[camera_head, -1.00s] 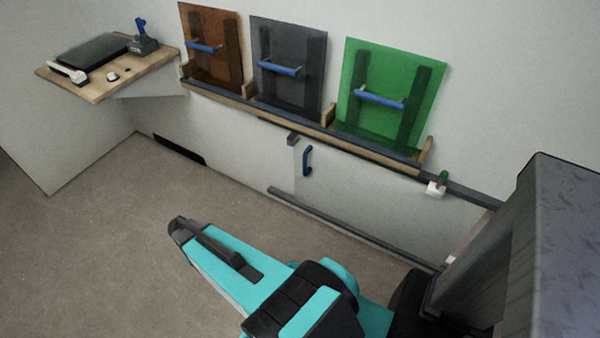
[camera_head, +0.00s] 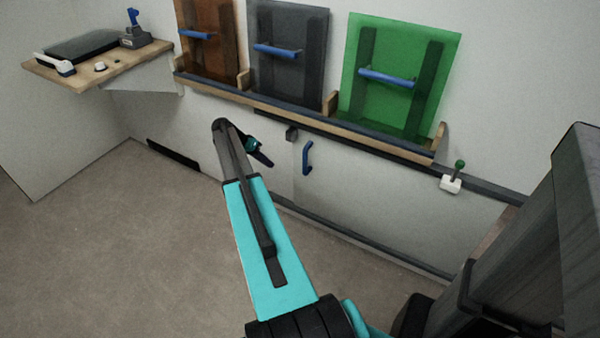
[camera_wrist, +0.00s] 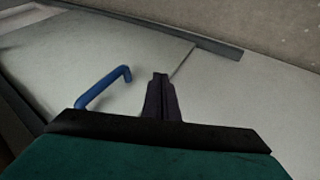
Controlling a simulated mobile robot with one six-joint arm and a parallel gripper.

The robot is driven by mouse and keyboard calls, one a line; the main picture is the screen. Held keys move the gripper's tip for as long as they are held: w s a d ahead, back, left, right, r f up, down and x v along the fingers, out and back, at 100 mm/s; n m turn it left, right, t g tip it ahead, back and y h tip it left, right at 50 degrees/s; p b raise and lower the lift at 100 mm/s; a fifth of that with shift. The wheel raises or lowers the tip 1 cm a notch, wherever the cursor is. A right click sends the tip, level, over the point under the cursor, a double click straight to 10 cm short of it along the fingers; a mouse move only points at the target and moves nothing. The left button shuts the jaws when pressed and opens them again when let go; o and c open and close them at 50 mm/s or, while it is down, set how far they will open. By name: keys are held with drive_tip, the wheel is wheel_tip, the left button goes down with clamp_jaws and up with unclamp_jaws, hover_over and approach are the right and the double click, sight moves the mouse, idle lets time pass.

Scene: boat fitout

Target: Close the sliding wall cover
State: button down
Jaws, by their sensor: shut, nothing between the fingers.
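The sliding wall cover (camera_head: 390,205) is a pale panel low on the wall, between an upper dark rail and a lower dark rail (camera_head: 350,238). Its blue handle (camera_head: 307,158) stands upright near the panel's left edge. My gripper (camera_head: 264,160) is shut and empty, in front of the wall to the left of the handle in the head view. In the wrist view my gripper (camera_wrist: 161,82) points at the pale panel surface, and the blue handle (camera_wrist: 103,86) lies to its left, apart from the fingers. My column hides the right end of the cover area.
A white block with a green knob (camera_head: 452,180) sits at the upper rail's right. Above, a wooden rack (camera_head: 300,117) holds brown, grey and green panels with blue handles. A wooden shelf (camera_head: 95,75) with tools is at the left. The floor (camera_head: 130,250) is clear.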

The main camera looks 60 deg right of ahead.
drive_tip(key=m, duration=0.1)
approach(299, 166)
wheel_tip(299, 166, up, 2)
drive_tip(key=w+a, duration=0.2)
drive_tip(key=a, duration=0.1)
drive_tip(key=shift+w+r+b, duration=0.15)
drive_tip(key=shift+r+b, duration=0.1)
drive_tip(key=shift+b, duration=0.1)
drive_tip(key=x, duration=0.3)
drive_tip(key=s+x, duration=0.1)
drive_tip(key=x, duration=0.3)
drive_tip(key=s+r+x, duration=0.1)
drive_tip(key=x, duration=0.2)
drive_tip(key=shift+s+f+b, duration=0.2)
drive_tip(key=shift+s+b, duration=0.1)
drive_tip(key=shift+b, duration=0.05)
drive_tip(key=shift+s+r, duration=0.15)
drive_tip(key=shift+s, duration=0.6)
